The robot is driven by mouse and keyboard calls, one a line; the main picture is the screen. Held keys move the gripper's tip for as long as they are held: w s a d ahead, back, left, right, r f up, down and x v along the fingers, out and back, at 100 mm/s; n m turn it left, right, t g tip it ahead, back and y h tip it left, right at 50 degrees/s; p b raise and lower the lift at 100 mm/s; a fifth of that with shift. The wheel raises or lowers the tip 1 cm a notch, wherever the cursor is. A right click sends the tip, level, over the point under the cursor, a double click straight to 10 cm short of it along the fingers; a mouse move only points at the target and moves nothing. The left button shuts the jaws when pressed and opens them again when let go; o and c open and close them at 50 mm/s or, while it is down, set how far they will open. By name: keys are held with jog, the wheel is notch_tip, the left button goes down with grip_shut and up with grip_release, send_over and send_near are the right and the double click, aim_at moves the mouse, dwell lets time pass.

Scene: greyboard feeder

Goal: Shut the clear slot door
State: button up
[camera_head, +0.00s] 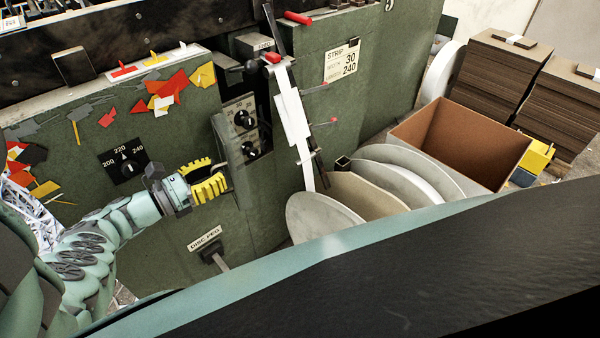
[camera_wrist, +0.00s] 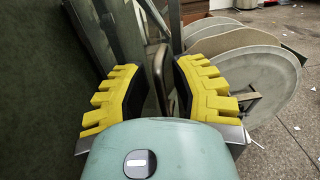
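My gripper (camera_head: 207,182) has yellow ribbed fingers and is beside the green machine front, just left of the knob panel. In the wrist view my gripper (camera_wrist: 155,72) is open, its two fingers spread apart. My fingers partly hide that area.
A control panel (camera_head: 245,128) with two black knobs is above right of my gripper. A black dial plate (camera_head: 124,157) is to the left. Large pale discs (camera_head: 318,217) and an open brown box (camera_head: 485,133) stand right. A disc peg (camera_head: 215,255) sticks out below.

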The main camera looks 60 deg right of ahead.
grip_shut()
jog(key=shift+r+p, duration=0.1)
jog(key=shift+p, duration=0.2)
